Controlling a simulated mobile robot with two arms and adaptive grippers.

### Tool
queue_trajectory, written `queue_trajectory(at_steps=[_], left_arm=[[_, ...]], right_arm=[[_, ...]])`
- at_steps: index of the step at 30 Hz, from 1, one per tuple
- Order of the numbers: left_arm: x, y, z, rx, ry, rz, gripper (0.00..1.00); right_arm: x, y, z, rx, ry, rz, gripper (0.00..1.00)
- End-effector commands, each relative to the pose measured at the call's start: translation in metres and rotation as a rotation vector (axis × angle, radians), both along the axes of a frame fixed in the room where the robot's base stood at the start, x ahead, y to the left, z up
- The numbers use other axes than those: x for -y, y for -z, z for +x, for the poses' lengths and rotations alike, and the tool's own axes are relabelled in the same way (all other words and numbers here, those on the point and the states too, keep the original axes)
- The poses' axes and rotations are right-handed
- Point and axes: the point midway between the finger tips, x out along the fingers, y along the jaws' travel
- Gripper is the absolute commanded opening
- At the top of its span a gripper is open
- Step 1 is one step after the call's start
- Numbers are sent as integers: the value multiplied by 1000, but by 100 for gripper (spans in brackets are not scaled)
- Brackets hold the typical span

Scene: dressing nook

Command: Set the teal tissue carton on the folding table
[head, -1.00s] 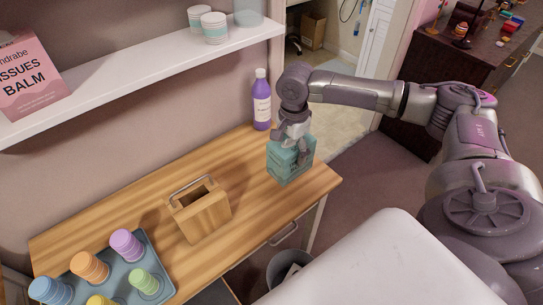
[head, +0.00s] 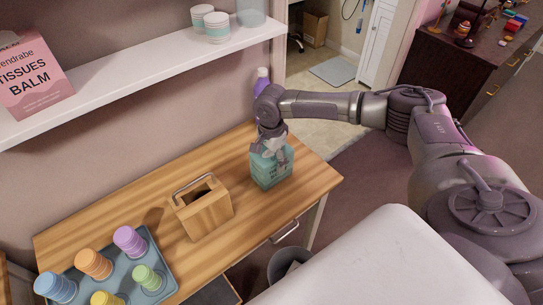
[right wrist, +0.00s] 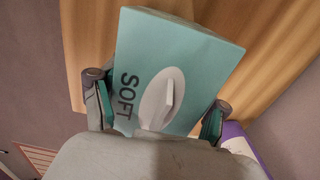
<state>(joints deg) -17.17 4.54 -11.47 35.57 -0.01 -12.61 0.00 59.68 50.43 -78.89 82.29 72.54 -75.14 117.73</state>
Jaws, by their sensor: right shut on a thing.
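The teal tissue carton (head: 271,173) is upright over the right part of the wooden folding table (head: 150,195), between the handled wooden box and the table's right end. Whether its base touches the tabletop is hard to tell. My right gripper (head: 272,153) is shut on the carton from above and hides part of its top. In the right wrist view the carton (right wrist: 200,48) sits between the two fingers (right wrist: 158,118), with "SOFT" and a white oval slot facing the camera. Wood grain shows behind it. My left gripper is not in view.
A handled wooden box (head: 206,212) stands left of the carton. A blue tray (head: 172,287) with coloured cup stacks is at the table's front left. A purple bottle (head: 262,84) stands behind my gripper, partly hidden. A white shelf (head: 130,75) hangs above; a bin (head: 288,262) is below.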

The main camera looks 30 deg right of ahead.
Motion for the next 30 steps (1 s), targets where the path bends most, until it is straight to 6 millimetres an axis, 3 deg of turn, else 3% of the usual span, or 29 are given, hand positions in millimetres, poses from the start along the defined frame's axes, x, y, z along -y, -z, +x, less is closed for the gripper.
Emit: queue_trajectory(at_steps=[4, 5, 9, 21, 26, 30], left_arm=[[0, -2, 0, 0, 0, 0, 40], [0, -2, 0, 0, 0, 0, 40], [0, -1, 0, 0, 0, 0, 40], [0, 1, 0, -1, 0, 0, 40], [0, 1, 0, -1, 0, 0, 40], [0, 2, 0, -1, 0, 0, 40]], right_arm=[[0, 3, 0, -1, 1, 0, 30], [0, 4, 0, -1, 0, 0, 78], [0, 4, 0, -1, 0, 0, 99], [0, 0, 0, 2, 0, 0, 99], [0, -23, 0, 2, -1, 2, 99], [0, -55, 1, 5, 0, 1, 99]])
